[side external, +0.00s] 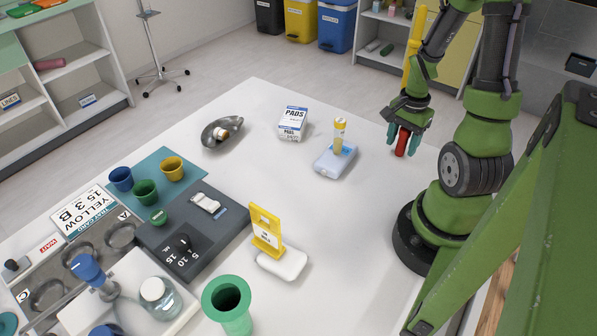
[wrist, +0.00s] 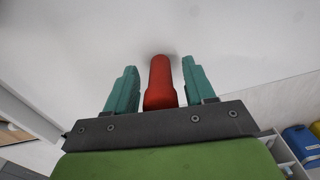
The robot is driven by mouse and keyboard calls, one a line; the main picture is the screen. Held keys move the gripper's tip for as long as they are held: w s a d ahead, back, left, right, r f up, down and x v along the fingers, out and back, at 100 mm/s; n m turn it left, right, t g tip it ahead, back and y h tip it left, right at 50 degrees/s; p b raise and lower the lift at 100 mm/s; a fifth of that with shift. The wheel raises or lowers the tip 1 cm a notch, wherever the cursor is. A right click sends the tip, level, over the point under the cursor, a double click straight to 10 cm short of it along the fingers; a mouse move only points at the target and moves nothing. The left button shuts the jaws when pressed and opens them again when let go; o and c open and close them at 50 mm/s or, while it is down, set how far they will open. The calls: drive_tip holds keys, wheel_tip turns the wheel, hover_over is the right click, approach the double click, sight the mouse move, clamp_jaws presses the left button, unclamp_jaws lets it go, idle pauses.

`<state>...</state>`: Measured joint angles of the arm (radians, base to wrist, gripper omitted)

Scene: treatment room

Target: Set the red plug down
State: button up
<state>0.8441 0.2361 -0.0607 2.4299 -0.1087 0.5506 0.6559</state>
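The red plug (side external: 402,143) is a small red cylinder at the far right part of the white table (side external: 365,200). In the side view it looks roughly upright, its lower end at or very near the tabletop; I cannot tell exactly. My gripper (side external: 403,138) is above and around it, pointing down. In the wrist view the red plug (wrist: 160,85) lies between the two teal fingers of my gripper (wrist: 160,88), with a visible gap on each side. The fingers are open and do not appear to touch it.
A PADS box (side external: 292,122) and a metal kidney dish (side external: 222,131) are farther left. A yellow sign (side external: 266,230) stands nearer. Table around the plug is clear.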

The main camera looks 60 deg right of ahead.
drive_tip(key=shift+r, duration=0.15)
wheel_tip(320, 180, up, 12)
drive_tip(key=shift+w+f, duration=0.1)
drive_tip(key=w+a+r+n+t, duration=0.2)
drive_tip(key=a+n, duration=0.3)
drive_tip(key=a, duration=0.3)
drive_tip(key=w+a+r+n+t+y, duration=0.1)
drive_tip(key=w+a+r+n+t, duration=0.1)
drive_tip(key=a+r+n, duration=0.3)
drive_tip(key=w+a+r+n+t+y, duration=0.1)
drive_tip(key=w+a+r+n+t, duration=0.2)
drive_tip(key=a, duration=0.8)
drive_tip(key=n, duration=0.2)
drive_tip(key=shift+r+n, duration=0.3)
drive_tip(key=shift+n, duration=0.1)
drive_tip(key=shift+a, duration=0.1)
